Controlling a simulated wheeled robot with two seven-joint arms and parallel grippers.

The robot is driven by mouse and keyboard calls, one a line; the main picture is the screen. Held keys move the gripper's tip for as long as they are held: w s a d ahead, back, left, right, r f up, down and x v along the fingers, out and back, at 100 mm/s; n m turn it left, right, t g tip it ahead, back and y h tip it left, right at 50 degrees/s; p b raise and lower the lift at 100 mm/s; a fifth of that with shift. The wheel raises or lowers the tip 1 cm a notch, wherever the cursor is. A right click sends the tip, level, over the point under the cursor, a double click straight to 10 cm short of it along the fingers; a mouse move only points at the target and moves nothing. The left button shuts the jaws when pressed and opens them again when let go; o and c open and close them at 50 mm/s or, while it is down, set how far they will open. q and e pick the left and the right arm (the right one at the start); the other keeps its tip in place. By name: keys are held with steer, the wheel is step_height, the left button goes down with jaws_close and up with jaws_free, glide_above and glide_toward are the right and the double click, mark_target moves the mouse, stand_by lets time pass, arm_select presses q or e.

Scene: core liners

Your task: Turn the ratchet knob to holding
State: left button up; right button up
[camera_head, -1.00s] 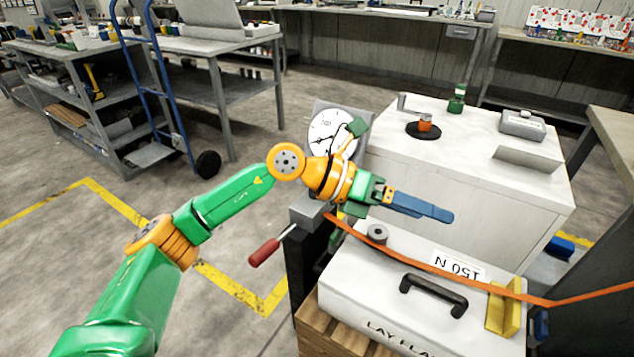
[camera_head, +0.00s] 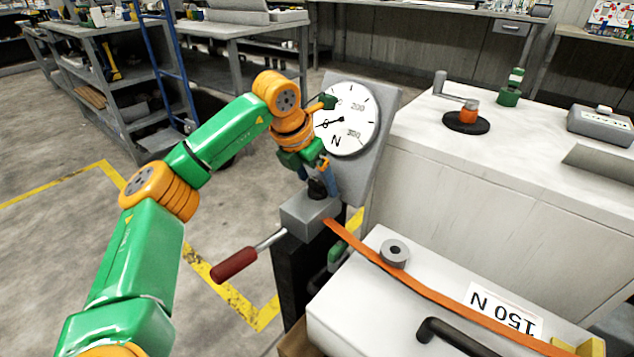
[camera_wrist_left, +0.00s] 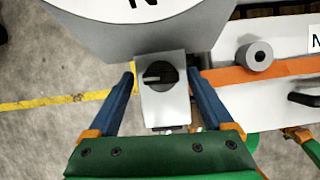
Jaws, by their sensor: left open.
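The ratchet knob (camera_wrist_left: 158,76) is a small black knob with a pale pointer mark, on top of a grey ratchet block (camera_head: 308,214). In the wrist view its mark points left. In the head view the knob (camera_head: 317,189) is partly hidden by my left gripper (camera_head: 322,180). In the left wrist view my left gripper (camera_wrist_left: 161,77) is open, with one blue finger on each side of the knob and visible gaps between. My right gripper does not show in the head view.
A round dial gauge (camera_head: 345,118) stands right behind the knob. A red-handled lever (camera_head: 234,264) sticks out left of the block. An orange strap (camera_head: 420,288) runs from the block over a white case (camera_head: 360,310) with a 150 N label. A white cabinet (camera_head: 470,190) stands at right.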

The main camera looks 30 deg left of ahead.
arm_select(q)
jaws_close()
steer(key=shift+r+p, duration=0.1)
steer(key=shift+p, duration=0.25)
steer(key=shift+n+p, duration=0.3)
jaws_free()
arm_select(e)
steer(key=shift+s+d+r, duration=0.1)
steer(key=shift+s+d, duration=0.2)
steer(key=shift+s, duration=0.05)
arm_select(q)
steer(key=shift+r, duration=0.15)
steer(key=p+v, duration=0.1)
steer(key=v, duration=0.5)
steer(key=shift+s+r, duration=0.2)
steer(key=shift+s, duration=0.05)
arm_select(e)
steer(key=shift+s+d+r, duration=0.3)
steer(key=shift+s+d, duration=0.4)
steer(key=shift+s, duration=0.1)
